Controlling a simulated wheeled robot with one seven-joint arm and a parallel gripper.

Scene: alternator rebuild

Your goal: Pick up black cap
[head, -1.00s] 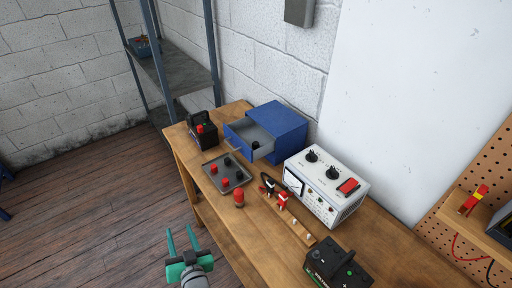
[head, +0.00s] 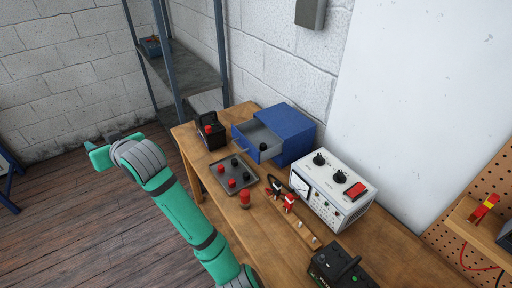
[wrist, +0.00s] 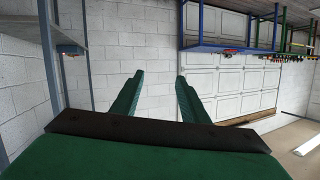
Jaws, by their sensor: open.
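Two small black caps lie in a grey tray (head: 233,172) on the bench: one near the tray's far edge (head: 234,162), one near its right edge (head: 246,176). Another dark, round piece (head: 263,146) sits in the open drawer of a blue cabinet. I cannot tell which of these the task means. My gripper (wrist: 159,76) is open and empty in the wrist view, its green fingers apart and facing a wall. In the head view it is off the bench to the left, over the floor, away from the tray.
Two red caps (head: 232,183) share the tray, and a red-topped piece (head: 245,199) stands in front. The blue cabinet (head: 288,130), a black box (head: 209,133), a white meter box (head: 333,190) and a dark device (head: 340,265) crowd the bench. A metal shelf (head: 190,78) stands behind.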

